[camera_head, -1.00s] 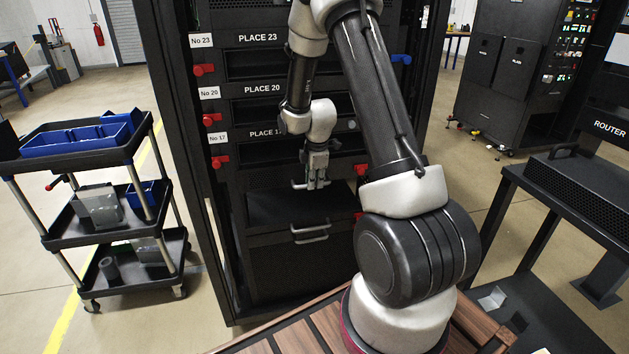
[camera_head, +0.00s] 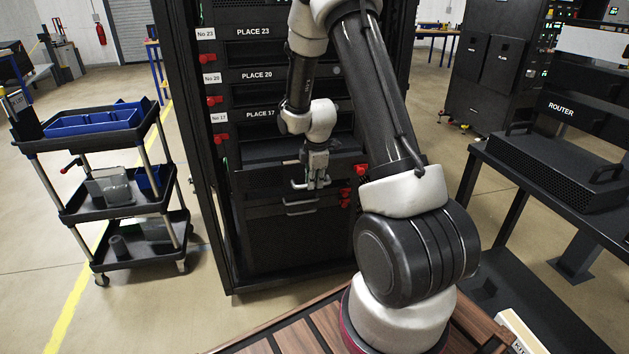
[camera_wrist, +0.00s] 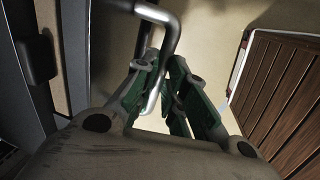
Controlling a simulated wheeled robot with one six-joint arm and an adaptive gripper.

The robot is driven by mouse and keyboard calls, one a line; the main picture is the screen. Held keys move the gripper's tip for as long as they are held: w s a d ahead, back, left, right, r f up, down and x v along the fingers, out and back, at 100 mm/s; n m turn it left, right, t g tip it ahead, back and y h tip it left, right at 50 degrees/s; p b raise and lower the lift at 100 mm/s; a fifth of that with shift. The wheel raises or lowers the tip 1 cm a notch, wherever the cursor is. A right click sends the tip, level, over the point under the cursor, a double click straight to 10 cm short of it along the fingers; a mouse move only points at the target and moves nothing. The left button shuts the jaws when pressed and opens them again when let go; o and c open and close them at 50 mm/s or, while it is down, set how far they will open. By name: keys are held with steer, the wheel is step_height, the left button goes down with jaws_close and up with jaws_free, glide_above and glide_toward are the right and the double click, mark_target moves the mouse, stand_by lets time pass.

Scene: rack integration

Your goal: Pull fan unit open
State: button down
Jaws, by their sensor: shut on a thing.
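The fan unit (camera_head: 262,181) is a wide black drawer in the rack, below the slot labelled PLACE 17. It sticks out from the rack, with its dark top showing. Its metal handle (camera_wrist: 169,42) passes between the green-lined fingers in the wrist view. My gripper (camera_head: 315,185) points down at the front of the unit and is shut on this handle; it also shows in the wrist view (camera_wrist: 165,80). My arm covers part of the right side of the rack.
A second handle (camera_head: 300,207) is on the black panel just below. Red latches (camera_head: 221,138) line the rack's left side. A cart (camera_head: 110,210) with blue bins stands left. A router (camera_head: 550,165) rests on a bench at right. Open floor lies between cart and rack.

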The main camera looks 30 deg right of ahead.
steer(key=c, duration=1.5)
jaws_free()
steer(key=shift+r, duration=0.1)
steer(key=r, duration=0.4)
steer(key=s+r, duration=0.1)
steer(key=r, duration=0.2)
steer(key=s+r, duration=0.1)
steer(key=r, duration=0.3)
steer(key=shift+s+a+r, duration=0.15)
steer(key=shift+a+r, duration=0.15)
steer(key=shift+a, duration=0.05)
